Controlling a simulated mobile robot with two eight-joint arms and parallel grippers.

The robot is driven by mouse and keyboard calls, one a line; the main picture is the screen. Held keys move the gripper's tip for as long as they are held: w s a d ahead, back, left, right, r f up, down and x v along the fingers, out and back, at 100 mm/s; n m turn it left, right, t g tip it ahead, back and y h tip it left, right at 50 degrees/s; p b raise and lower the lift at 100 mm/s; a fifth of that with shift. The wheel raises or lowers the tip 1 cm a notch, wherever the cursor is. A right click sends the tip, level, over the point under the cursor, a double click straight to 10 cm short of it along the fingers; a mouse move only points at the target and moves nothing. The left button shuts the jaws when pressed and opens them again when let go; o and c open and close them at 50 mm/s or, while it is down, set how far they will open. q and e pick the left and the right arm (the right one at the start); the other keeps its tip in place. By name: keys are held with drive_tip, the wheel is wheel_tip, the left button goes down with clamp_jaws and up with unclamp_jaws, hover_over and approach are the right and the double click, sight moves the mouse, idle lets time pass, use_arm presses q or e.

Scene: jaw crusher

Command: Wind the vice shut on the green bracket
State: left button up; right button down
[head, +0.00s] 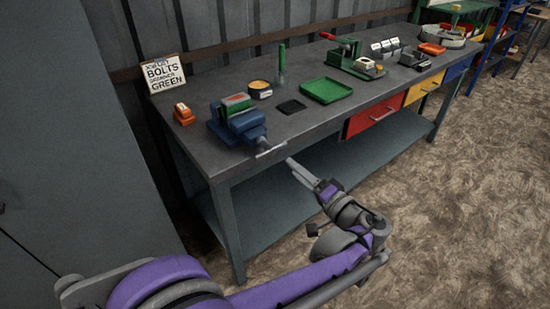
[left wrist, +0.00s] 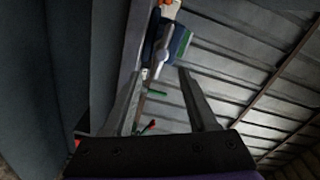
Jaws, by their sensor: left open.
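The blue vice (head: 226,132) stands at the near left end of the workbench, and a green bracket (head: 236,101) sits at its jaws. Whether the jaws touch the bracket cannot be told. A pale handle bar (head: 270,149) sticks out at the vice's front, past the bench edge. My left gripper (head: 295,168) is open and empty, just right of the bar and apart from it. In the left wrist view, my left gripper (left wrist: 160,72) has its fingers spread, with the vice (left wrist: 149,48) and green bracket (left wrist: 183,45) beyond them. My right gripper is not in view.
The workbench (head: 325,122) carries an orange item (head: 183,114), a sign (head: 165,74), a yellow-topped tin (head: 260,90), a green tray (head: 325,91) and a green-based press tool (head: 352,62). A red drawer (head: 375,115) lies under its front edge. Floor in front is clear.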

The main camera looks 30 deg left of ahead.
sight(274, 153)
use_arm(q)
drive_tip(key=b+x, duration=0.1)
drive_tip(key=x, duration=0.9)
drive_tip(key=shift+a+r, duration=0.15)
drive_tip(key=shift+a, duration=0.1)
drive_tip(key=shift+s, duration=0.1)
clamp_jaws()
